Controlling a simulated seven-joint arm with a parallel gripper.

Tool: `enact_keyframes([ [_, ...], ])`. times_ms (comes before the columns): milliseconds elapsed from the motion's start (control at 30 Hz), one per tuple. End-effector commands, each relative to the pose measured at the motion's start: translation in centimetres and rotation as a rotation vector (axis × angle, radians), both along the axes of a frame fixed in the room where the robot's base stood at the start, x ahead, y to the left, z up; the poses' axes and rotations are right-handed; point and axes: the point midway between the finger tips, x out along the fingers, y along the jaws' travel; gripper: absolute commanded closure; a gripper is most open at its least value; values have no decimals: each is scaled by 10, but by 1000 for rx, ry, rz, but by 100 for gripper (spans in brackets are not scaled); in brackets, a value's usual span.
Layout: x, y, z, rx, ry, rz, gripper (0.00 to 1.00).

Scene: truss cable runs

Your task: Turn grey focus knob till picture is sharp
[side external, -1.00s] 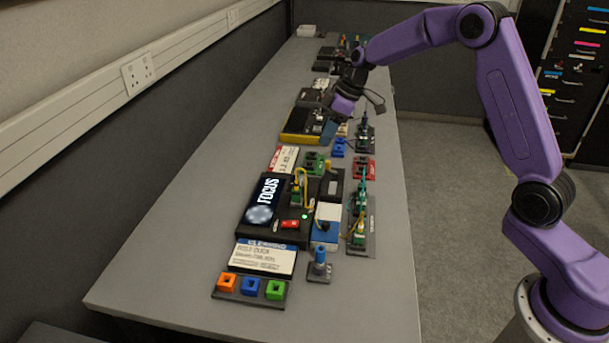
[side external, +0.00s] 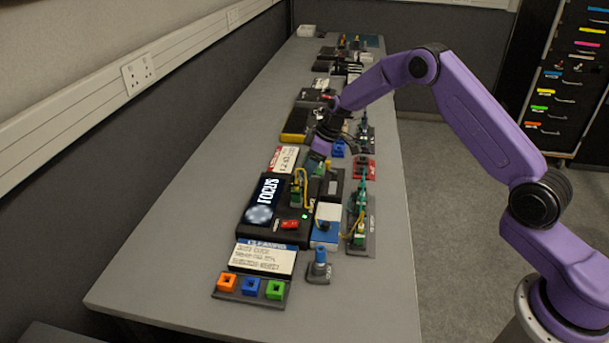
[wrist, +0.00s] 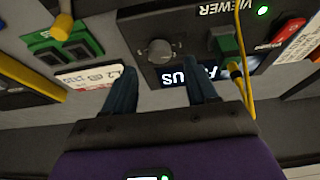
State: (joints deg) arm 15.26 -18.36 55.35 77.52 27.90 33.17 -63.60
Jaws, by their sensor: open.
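The grey focus knob (wrist: 160,50) is a round dial on the black viewer box (wrist: 140,22), seen in the wrist view. In the side view my gripper hides it. My gripper (wrist: 160,78) is open, with one blue-grey finger to each side of the knob's line. The fingertips appear just short of the knob, and nothing is between them. In the side view my gripper (side external: 318,165) is low over the far end of the viewer box (side external: 283,238). The screen (side external: 265,196) reads FOCUS and shows a pale, soft-edged round spot.
A red switch (side external: 290,224), a lit green lamp and a green plug with a yellow cable sit on the viewer. A red-and-white card (side external: 284,159) lies beyond it. A text card (side external: 263,258) and coloured sockets (side external: 250,287) lie nearer. The left bench strip is clear.

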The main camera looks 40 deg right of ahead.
Motion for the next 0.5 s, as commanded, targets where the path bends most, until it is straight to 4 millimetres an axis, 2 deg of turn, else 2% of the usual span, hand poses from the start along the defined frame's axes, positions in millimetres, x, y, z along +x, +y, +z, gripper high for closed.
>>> enact_keyframes([
  [33, 2, 3, -9, 0, 3, 1, 43],
  [200, 8, 8, -28, 0, 0, 0, 43],
  [500, 11, 11, -40, 0, 0, 0, 43],
])
